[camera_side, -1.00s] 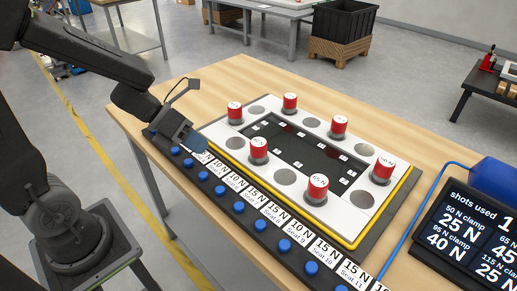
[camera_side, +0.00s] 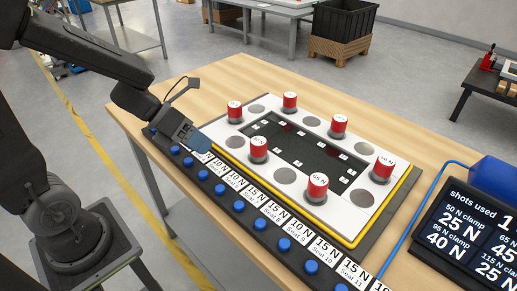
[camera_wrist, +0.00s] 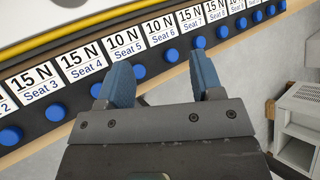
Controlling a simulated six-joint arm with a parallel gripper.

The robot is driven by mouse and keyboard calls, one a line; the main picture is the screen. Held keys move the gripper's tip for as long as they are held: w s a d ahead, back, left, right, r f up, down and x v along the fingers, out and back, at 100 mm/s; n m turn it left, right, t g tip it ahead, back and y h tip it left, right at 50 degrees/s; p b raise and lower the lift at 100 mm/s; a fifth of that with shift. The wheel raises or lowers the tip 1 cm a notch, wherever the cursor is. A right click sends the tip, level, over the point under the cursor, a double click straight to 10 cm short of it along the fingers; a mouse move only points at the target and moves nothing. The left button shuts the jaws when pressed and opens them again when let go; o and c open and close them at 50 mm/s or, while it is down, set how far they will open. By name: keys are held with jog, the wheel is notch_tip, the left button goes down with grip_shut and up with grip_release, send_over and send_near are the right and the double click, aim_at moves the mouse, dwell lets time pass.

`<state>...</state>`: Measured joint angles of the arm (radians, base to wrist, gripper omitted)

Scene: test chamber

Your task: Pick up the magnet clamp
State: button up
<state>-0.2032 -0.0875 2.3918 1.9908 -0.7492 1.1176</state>
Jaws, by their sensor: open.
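Several red cylinders with white labelled tops and grey bases, which look like the magnet clamps, stand upright on the white plate (camera_side: 228,141). One clamp (camera_side: 318,186) is at the near side, one (camera_side: 259,148) at the left middle, and one (camera_side: 383,167) at the right. I cannot tell which one the task means. My gripper (camera_side: 196,143) hangs over the left part of the seat row, left of the plate and apart from every clamp. In the wrist view, its blue fingers (camera_wrist: 164,78) are spread with nothing held. No clamp shows there.
The seat rail with blue knobs (camera_side: 239,205) and white seat labels runs along the table's front edge. In the wrist view, knobs by Seat 5 (camera_wrist: 139,71) and Seat 6 (camera_wrist: 170,55) lie beyond the fingers. A display (camera_side: 470,240) and blue cable (camera_side: 409,222) are at right.

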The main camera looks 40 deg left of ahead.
jog(key=shift+o, duration=1.3)
jog(key=shift+w, duration=0.2)
jog(key=w+r+n+t+y, duration=0.4)
jog(key=w+n, duration=0.6)
jog(key=n, duration=0.2)
jog(key=n+g+y, duration=0.6)
jog(key=n+g, duration=0.1)
jog(key=n, duration=2.7)
send_near(259, 141)
jog(key=x, duration=0.7)
jog(key=shift+s+d+f, duration=0.2)
jog(key=shift+d+f, duration=0.1)
jog(key=shift+f, duration=0.05)
jog(key=shift+a+x, duration=0.2)
jog(key=shift+x, duration=1.05)
jog(key=shift+a+x, duration=0.15)
jog(key=shift+x, duration=1.15)
jog(key=shift+w+r, duration=0.15)
